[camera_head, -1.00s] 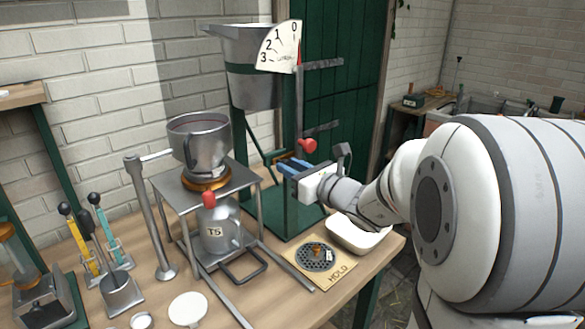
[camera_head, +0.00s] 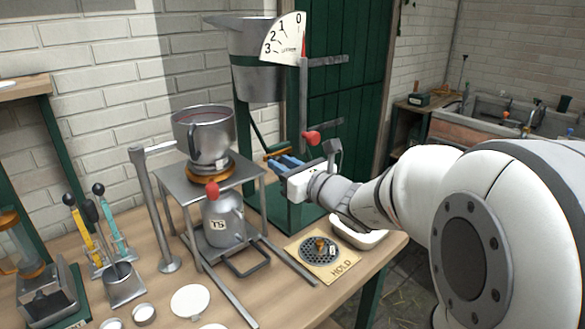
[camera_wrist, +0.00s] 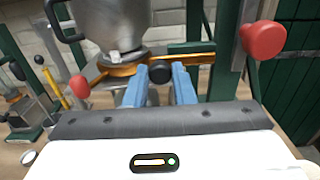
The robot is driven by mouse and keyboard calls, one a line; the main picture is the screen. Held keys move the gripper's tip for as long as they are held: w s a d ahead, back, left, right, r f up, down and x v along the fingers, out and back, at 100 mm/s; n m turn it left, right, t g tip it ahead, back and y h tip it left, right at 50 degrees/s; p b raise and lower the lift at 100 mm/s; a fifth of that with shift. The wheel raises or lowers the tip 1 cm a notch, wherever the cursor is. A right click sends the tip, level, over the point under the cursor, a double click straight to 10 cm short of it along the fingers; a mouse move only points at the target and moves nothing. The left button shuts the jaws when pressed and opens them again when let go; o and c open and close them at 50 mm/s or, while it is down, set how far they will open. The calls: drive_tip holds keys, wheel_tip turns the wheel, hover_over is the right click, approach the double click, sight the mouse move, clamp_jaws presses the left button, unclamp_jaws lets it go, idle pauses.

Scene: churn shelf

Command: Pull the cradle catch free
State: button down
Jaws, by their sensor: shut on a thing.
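My gripper (camera_wrist: 172,85) has blue fingers, closed on a dark round knob (camera_wrist: 159,72), which I take to be the cradle catch. The knob sits at the near side of an orange-brown bar and ring (camera_wrist: 118,68) under a metal vessel (camera_wrist: 112,25). In the head view my gripper (camera_head: 286,163) is beside the green stand, at the right of the small metal table. The knob is hidden there. The vessel (camera_head: 204,138) stands upright on its orange ring (camera_head: 207,168) on that table.
A hopper with a dial (camera_head: 262,62) hangs above. A HOLD board (camera_head: 325,262) and white tray (camera_head: 358,232) lie below. Levers (camera_head: 98,240) stand at left.

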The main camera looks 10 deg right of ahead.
drive_tip(key=shift+a, duration=0.15)
drive_tip(key=c, duration=1.2)
unclamp_jaws()
drive_tip(key=shift+s, duration=0.1)
drive_tip(key=v, duration=0.7)
drive_tip(key=shift+s, duration=0.35)
